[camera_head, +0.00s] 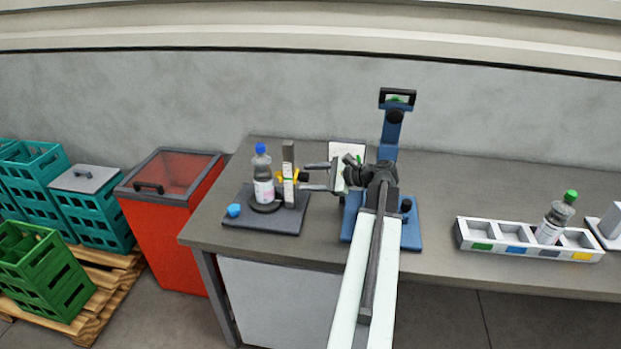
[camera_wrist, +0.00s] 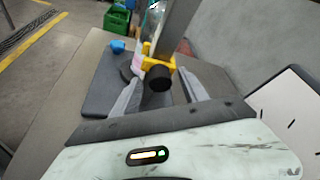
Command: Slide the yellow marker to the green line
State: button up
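The yellow marker (camera_head: 281,176) is a small slider on an upright grey post (camera_head: 288,155), with a black knob facing my gripper. The marker (camera_wrist: 152,64) and its knob also show in the wrist view. The post has a pale strip on its face; I cannot make out the green line on it. My gripper (camera_head: 303,177) is open, with one finger above the other in the head view. In the wrist view its fingers (camera_wrist: 161,74) lie on either side of the knob, with visible gaps.
A blue stand (camera_head: 412,232) is partly behind my arm. A compartment tray (camera_head: 470,245) with a green-capped bottle (camera_head: 557,215) lies at right.

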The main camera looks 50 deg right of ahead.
jog(key=p+v, duration=0.2)
jog(key=v, duration=0.5)
jog(key=shift+s, duration=0.35)
jog(key=shift+d, duration=0.15)
